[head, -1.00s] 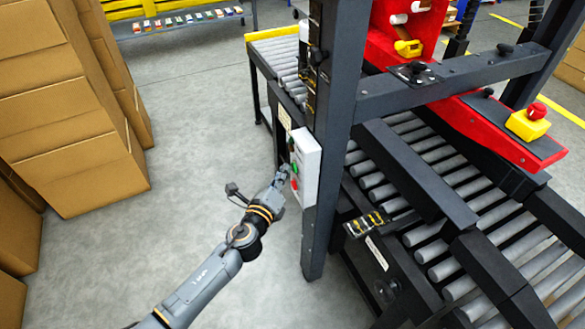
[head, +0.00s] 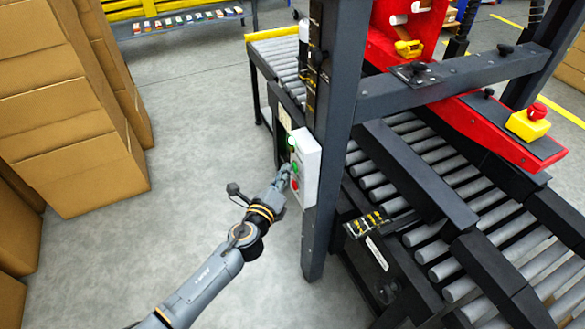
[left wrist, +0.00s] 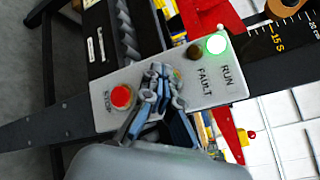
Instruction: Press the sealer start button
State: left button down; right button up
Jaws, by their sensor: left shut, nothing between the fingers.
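The sealer's light-grey control box (head: 311,160) is fixed to the dark upright post. In the left wrist view its panel (left wrist: 105,83) carries a red STOP button (left wrist: 122,96), a dark FAULT lamp (left wrist: 194,53) and a brightly lit green RUN lamp (left wrist: 215,44). A green button (head: 295,166) shows between the lamps and the red button in the head view. My left gripper (head: 287,171) is shut and empty, its tips at the panel beside the green button. In the left wrist view the fingers (left wrist: 160,80) hide that button, so contact is unclear. My right gripper is out of view.
The sealer's roller bed (head: 400,190) and dark frame lie right of the post. A red and yellow emergency stop (head: 530,120) sits on its red arm. Stacked cardboard boxes (head: 70,130) stand at left. The grey floor (head: 190,140) between is clear.

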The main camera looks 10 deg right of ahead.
pick_arm(q)
jog(key=shift+s+a, duration=0.25)
jog(key=shift+a, duration=0.3)
jog(key=a, duration=0.2)
jog(key=s+a, duration=0.1)
jog(key=a, duration=0.2)
jog(key=shift+s+a+p, duration=0.3)
jog(key=shift+s+a, duration=0.05)
jog(key=shift+s, duration=0.05)
dwell(0.5)
